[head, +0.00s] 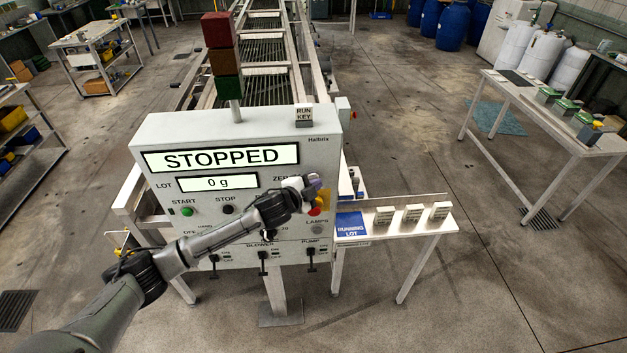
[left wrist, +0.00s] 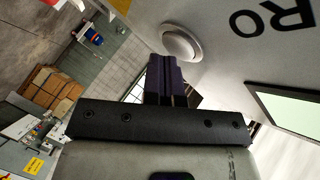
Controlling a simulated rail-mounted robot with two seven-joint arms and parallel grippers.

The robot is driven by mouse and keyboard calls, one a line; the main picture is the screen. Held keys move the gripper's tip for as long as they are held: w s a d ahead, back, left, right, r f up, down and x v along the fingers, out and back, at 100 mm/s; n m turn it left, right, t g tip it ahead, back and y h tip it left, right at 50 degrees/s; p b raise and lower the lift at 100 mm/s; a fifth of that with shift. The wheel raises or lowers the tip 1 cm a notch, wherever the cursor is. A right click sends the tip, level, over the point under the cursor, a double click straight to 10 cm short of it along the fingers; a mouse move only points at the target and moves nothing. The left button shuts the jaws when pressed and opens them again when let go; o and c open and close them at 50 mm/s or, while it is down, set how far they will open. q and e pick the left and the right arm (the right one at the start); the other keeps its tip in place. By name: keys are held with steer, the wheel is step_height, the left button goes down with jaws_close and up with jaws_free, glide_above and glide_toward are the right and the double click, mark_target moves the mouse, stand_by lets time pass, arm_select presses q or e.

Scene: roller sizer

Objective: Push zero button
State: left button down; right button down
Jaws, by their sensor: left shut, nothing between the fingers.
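The grey control panel (head: 240,142) shows STOPPED on its large display and 0 g on the lot display (head: 217,183). My left gripper (head: 314,187) is shut and empty in front of the panel's right side, covering part of the ZERO label and the spot below it. In the left wrist view, a round white button (left wrist: 182,43) stands out from the panel beside the letters RO. The shut dark fingers (left wrist: 166,68) are right next to this button; I cannot tell whether they touch it. My right gripper is not in view.
A red and yellow stop control (head: 319,204) is just below my gripper. A side table (head: 400,226) with small labelled blocks stands to the right.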

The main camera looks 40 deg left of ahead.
arm_select(q)
steer(key=shift+s+d, duration=0.1)
steer(key=shift+s+d+p, duration=0.4)
steer(key=shift+s+d, duration=0.15)
steer(key=s+d+p, duration=0.1)
steer(key=s+d, duration=0.2)
steer(key=shift+s+d+p, duration=0.25)
steer(key=shift+p, duration=0.15)
stand_by(0.4)
stand_by(0.3)
stand_by(0.5)
